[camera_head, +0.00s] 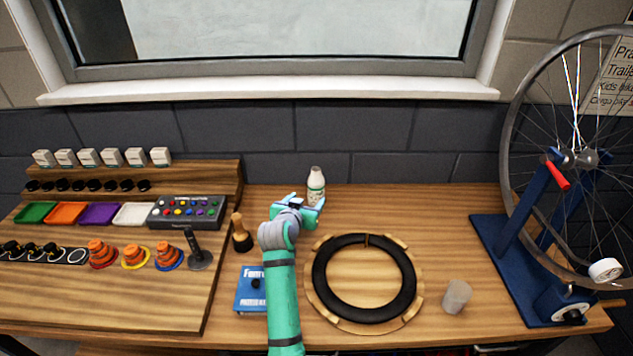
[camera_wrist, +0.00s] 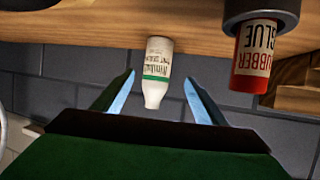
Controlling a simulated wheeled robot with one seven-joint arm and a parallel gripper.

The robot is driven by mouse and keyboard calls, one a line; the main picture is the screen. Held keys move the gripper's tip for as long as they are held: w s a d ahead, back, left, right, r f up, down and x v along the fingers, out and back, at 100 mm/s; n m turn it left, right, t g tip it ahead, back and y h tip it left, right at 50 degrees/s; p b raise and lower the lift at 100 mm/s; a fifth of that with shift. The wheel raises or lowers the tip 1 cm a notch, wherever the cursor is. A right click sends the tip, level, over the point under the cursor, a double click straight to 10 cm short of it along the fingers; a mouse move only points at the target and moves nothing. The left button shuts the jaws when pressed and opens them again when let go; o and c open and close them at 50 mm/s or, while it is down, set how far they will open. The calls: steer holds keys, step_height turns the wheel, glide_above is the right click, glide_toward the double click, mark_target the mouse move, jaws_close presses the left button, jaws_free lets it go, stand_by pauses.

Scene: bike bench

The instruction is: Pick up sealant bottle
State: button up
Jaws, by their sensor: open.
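The sealant bottle (camera_head: 316,184) is white with a green band. It stands upright at the back of the bench, near the dark wall. In the wrist view the bottle (camera_wrist: 157,70) appears cap down, in the gap between the fingertips, with space on both sides. My gripper (camera_head: 311,206) is open in front of the bottle and covers its lower part in the head view. The fingers also show in the wrist view (camera_wrist: 160,78). I cannot tell how deep the bottle sits between them.
A red rubber glue container (camera_wrist: 257,55) shows beside the bottle in the wrist view. A black tyre (camera_head: 318,280) lies right of my arm, with a clear cup (camera_head: 456,297) beyond. A wooden-handled tool (camera_head: 240,232) and blue box (camera_head: 250,291) are left.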

mark_target(315, 195)
steer(key=x, duration=0.6)
steer(key=shift+w+a+f, duration=0.1)
steer(key=shift+w+a, duration=0.05)
steer(key=shift+w, duration=0.1)
steer(key=w+d+f, duration=0.2)
steer(key=w, duration=0.1)
steer(key=shift+w+f, duration=0.1)
steer(key=shift+w, duration=0.25)
steer(key=shift+w+a, duration=0.1)
steer(key=c, duration=1.3)
